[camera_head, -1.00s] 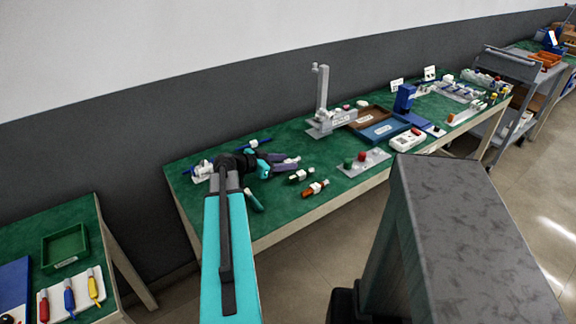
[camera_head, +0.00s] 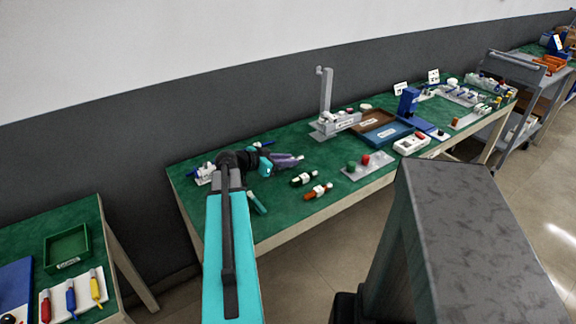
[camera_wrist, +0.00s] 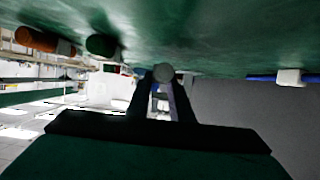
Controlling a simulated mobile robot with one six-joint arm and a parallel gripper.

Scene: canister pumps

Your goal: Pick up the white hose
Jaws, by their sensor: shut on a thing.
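My gripper (camera_head: 288,161) is low over the green table top, its purplish fingers pointing right. A small whitish tip (camera_head: 300,157) shows at the ends of the fingers; this looks like the white hose, most of it hidden. In the wrist view the two fingers (camera_wrist: 163,92) are shut on a round, pale grey-white end (camera_wrist: 163,73). I cannot tell its full length or whether it touches the table.
A dark green piece with white parts (camera_head: 304,178) and an orange-red one (camera_head: 318,191) lie just in front of my gripper. A blue piece (camera_head: 262,144) lies behind. A grey plate with green and red knobs (camera_head: 367,165) and a grey stand (camera_head: 326,95) are to the right.

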